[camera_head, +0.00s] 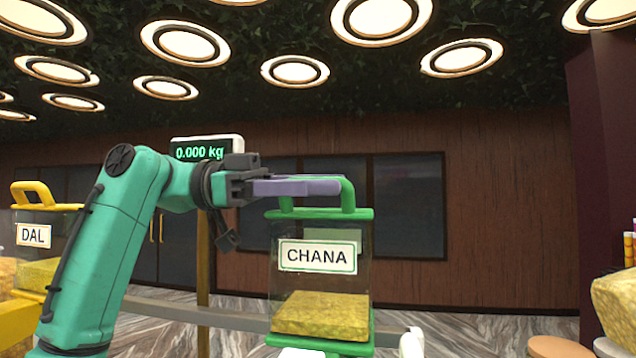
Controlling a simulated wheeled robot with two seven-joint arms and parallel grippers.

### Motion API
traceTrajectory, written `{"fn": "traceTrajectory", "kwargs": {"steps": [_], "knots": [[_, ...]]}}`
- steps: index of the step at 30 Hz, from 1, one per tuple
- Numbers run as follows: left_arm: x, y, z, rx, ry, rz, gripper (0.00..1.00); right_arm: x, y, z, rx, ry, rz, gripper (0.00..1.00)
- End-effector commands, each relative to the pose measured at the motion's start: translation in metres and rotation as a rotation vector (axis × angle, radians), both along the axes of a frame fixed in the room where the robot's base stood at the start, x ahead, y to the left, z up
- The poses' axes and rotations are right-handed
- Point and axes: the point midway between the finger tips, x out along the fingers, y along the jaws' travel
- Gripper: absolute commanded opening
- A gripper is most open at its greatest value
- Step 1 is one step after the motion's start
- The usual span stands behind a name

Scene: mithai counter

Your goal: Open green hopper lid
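The green hopper (319,232), labelled CHANA, stands in the middle with clear walls and a yellow block of contents inside. Its green lid (320,213) lies flat and level on top. A green handle (348,194) arches above the lid. My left gripper (325,187) has purple fingers and reaches in from the left at handle height. The fingers overlap the handle and hide part of it. They show side-on, one nearly behind the other, so I cannot tell whether they grip it. My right gripper is not in view.
A yellow-handled hopper (33,237) labelled DAL stands at the left, partly behind my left arm. A scale display (206,148) reading 0.000 kg stands on a post behind my wrist. A yellowish block (615,305) is at the right edge.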

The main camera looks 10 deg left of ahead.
Motion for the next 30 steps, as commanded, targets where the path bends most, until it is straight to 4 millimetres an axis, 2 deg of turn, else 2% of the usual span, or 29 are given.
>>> {"fn": "traceTrajectory", "kwargs": {"steps": [1,3,30], "knots": [[0.0001,0.0002,-0.0001,0.0,0.0,0.0,0.24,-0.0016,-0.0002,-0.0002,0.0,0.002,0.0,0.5],[0.0,0.0002,-0.0001,0.0,0.0,0.0,0.0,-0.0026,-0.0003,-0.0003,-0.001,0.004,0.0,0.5],[0.0013,-0.0005,-0.004,0.01,0.005,0.0,0.0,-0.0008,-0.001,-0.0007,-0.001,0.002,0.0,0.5]]}}
